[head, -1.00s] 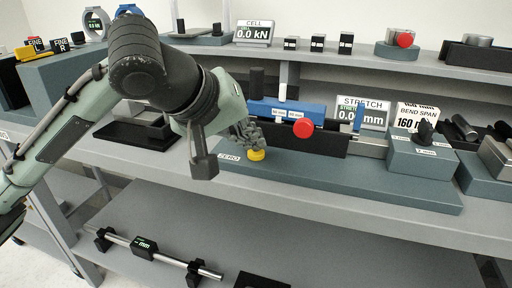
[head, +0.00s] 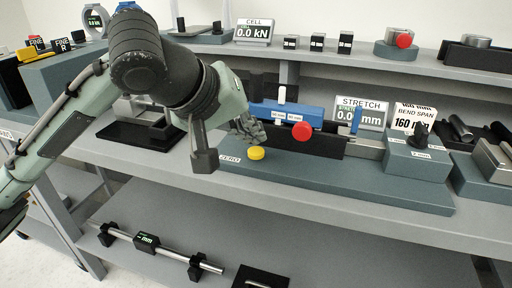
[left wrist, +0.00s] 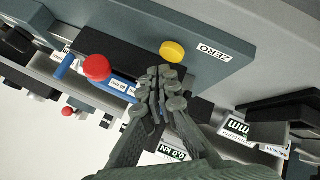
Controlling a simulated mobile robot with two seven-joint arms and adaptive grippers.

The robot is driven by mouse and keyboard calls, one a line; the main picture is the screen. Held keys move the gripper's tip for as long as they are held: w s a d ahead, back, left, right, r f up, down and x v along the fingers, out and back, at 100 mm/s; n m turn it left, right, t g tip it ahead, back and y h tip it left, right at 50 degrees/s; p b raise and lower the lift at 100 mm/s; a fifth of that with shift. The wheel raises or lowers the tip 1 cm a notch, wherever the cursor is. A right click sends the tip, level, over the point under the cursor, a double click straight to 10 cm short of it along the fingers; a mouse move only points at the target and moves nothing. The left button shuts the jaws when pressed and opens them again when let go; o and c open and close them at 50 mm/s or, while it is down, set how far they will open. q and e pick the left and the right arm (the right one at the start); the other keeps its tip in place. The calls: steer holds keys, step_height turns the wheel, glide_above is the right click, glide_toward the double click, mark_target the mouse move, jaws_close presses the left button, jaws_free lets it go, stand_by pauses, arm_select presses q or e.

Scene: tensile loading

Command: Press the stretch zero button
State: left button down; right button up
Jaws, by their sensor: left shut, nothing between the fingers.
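The yellow zero button (head: 256,153) sits on the front left of the blue-grey stretch fixture base (head: 330,188), beside a white ZERO label (head: 230,158). It also shows in the left wrist view (left wrist: 172,51). My left gripper (head: 252,132) is shut and empty, just behind and above the button in the head view. A small gap shows between its fingertips and the button. In the left wrist view the closed fingers (left wrist: 165,78) point toward the button. The STRETCH display (head: 360,112) stands behind the fixture, its reading partly hidden by a blue upright. My right gripper is not in view.
A red knob (head: 302,131) and a blue block (head: 270,111) are on the fixture, close to the right of my left gripper. A grey block with a black knob (head: 418,160) stands at the right end. The shelf below holds a bar with clamps (head: 150,248).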

mark_target(253, 153)
arm_select(q)
steer(key=shift+r+p, duration=1.3)
steer(key=shift+r, duration=1.2)
